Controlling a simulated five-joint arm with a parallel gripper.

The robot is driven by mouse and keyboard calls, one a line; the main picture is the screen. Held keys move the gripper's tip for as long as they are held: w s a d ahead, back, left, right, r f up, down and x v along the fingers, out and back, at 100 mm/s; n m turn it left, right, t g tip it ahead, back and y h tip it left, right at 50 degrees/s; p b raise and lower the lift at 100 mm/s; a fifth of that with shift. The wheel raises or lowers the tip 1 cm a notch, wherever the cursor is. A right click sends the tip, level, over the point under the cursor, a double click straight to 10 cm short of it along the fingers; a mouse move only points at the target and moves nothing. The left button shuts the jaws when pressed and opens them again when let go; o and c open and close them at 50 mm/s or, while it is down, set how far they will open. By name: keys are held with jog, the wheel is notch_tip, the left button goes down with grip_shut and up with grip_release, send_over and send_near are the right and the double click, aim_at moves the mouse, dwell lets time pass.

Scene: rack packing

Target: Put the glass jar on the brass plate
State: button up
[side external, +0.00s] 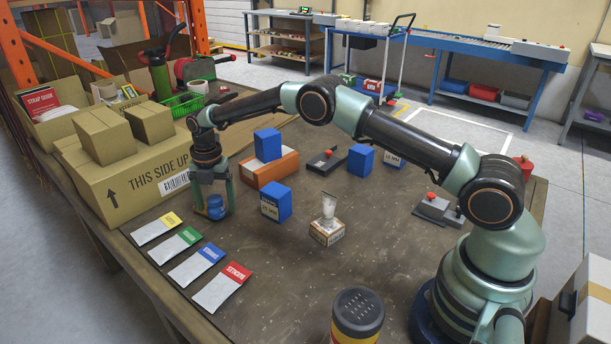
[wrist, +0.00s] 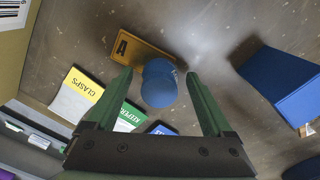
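The jar (side external: 215,208), small, blue and round, stands between the fingers of my gripper (side external: 212,200) at the left of the table. In the wrist view the jar (wrist: 159,88) is between the two green fingers, with a gap on each side. My gripper (wrist: 158,75) is open around it. The brass plate (wrist: 133,48), a yellow strip marked "A", lies flat on the table. The jar covers its lower right end in the wrist view; I cannot tell whether the jar's base rests on it. In the side view the plate is not discernible.
Label cards (side external: 190,255) lie in front of the gripper. A large cardboard box (side external: 125,180) stands close at the left. Blue boxes (side external: 276,203) and an orange box (side external: 269,168) stand to the right. A small carton (side external: 327,233) carries a pale item.

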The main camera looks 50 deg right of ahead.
notch_tip(320, 180, up, 12)
jog(key=f, duration=0.1)
notch_tip(320, 180, up, 10)
jog(key=m+t, duration=0.1)
jog(key=m, duration=0.5)
send_over(214, 198)
jog(key=s+d, duration=0.2)
jog(key=s, duration=0.2)
jog(key=s+d+r+m+t, duration=0.2)
jog(key=s+r+m, duration=0.1)
jog(key=s+m, duration=0.4)
jog(key=s+d+r+m+t, duration=0.15)
jog(key=s+r+m, duration=0.3)
jog(key=s, duration=0.45)
jog(key=s+d+f+m, duration=0.1)
jog(key=s+f+m, duration=0.4)
jog(key=s+m, duration=0.2)
jog(key=shift+s+d+m+t, duration=0.25)
jog(key=shift+s+m+t, duration=0.15)
jog(key=shift+s, duration=0.65)
